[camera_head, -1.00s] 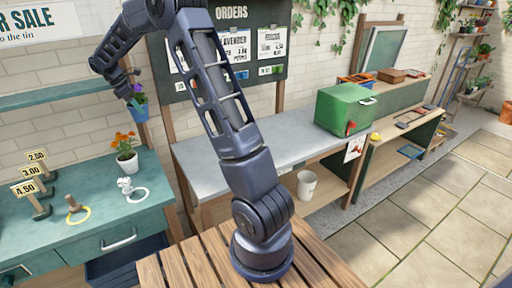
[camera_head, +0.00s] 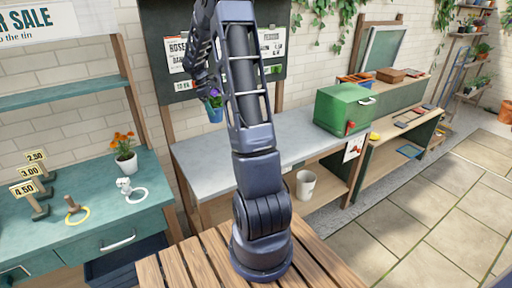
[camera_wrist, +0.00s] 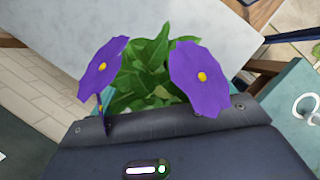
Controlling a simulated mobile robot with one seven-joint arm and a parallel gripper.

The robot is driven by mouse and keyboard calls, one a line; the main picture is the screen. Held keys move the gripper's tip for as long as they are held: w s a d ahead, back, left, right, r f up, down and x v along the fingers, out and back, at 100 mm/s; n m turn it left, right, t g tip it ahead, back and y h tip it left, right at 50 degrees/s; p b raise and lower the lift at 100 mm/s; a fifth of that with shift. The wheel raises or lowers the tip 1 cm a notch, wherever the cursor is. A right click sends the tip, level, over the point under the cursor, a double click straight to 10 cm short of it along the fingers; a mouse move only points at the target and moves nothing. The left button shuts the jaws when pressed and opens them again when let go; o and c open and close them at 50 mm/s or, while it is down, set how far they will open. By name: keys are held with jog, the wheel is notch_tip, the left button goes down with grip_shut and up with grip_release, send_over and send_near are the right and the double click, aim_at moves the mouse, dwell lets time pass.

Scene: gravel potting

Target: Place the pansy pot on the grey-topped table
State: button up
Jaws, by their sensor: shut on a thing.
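The pansy pot (camera_head: 215,115) is blue, with purple flowers and green leaves. My gripper (camera_head: 211,96) is shut on it and holds it up, roughly upright, in front of the order board. In the head view it appears above the back left part of the grey-topped table (camera_head: 205,172). In the wrist view, two purple pansies with yellow centres (camera_wrist: 198,78) and leaves hide most of the pot. The grey tabletop (camera_wrist: 215,22) shows beyond them. My arm covers part of the table in the head view.
A green box (camera_head: 343,108) stands at the table's right end. A white bucket (camera_head: 306,184) is below. The teal counter (camera_head: 95,215) at left holds an orange-flowered pot (camera_head: 125,160), price signs and rings. The left part of the grey top is clear.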

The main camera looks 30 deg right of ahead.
jog(key=shift+s+d+f, duration=0.15)
jog(key=shift+s+d, duration=0.05)
jog(key=shift+d, duration=0.25)
jog(key=shift+d+f, duration=0.1)
jog(key=shift+f, duration=0.3)
notch_tip(320, 180, down, 19)
jog(key=shift+f, duration=0.1)
jog(key=shift+f, duration=0.1)
jog(key=o, duration=1.2)
jog(key=shift+o, duration=0.2)
